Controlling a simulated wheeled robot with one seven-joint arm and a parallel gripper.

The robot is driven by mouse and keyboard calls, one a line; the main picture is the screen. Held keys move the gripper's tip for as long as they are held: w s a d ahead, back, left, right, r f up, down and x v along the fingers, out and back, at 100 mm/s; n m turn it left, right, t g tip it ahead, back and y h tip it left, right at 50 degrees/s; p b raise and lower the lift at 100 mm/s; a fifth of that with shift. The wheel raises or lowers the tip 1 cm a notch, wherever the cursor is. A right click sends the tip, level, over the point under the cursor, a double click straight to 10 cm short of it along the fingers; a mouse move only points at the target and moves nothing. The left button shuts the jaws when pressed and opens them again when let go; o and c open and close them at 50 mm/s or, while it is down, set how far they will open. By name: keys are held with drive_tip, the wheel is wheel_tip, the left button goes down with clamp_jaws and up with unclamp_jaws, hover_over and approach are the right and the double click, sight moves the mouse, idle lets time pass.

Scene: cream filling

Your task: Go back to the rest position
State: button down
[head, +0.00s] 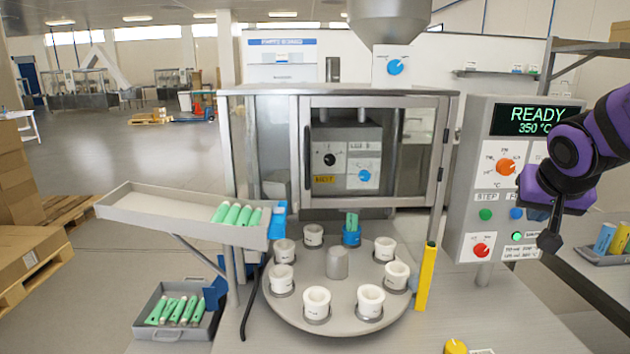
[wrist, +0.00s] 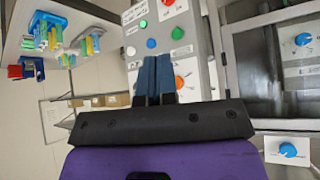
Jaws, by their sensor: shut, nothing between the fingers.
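My gripper (head: 549,238) hangs at the right in the head view, in front of the control panel (head: 480,150). Its blue fingers (wrist: 155,78) are together in the wrist view, with nothing between them. They point at the panel; I cannot tell how far off it they are. The panel display (head: 535,120) reads READY 350 °C. The panel carries an orange knob (head: 505,167), a green button (head: 485,214), a red knob (head: 481,250) and a lit green button (head: 516,236) just left of my gripper. My purple arm partly hides the panel's right side.
A round turntable (head: 337,262) with several white cups stands left of the panel, below a glazed cabinet (head: 340,95). A yellow post (head: 426,275) stands between turntable and panel. A chute (head: 170,211) holds green tubes. A side table (head: 590,280) is at the right.

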drive_tip(key=s+a+r+n+g+y, duration=0.1)
drive_tip(key=s+a, duration=0.3)
drive_tip(key=s, duration=0.5)
drive_tip(key=s+a+r+n+y, duration=0.2)
drive_tip(key=s+a+n, duration=0.1)
drive_tip(key=s, duration=0.6)
drive_tip(key=shift+a+r+n+g, duration=0.2)
drive_tip(key=shift+a+n+g, duration=0.1)
drive_tip(key=shift+a+g, duration=0.15)
idle(0.7)
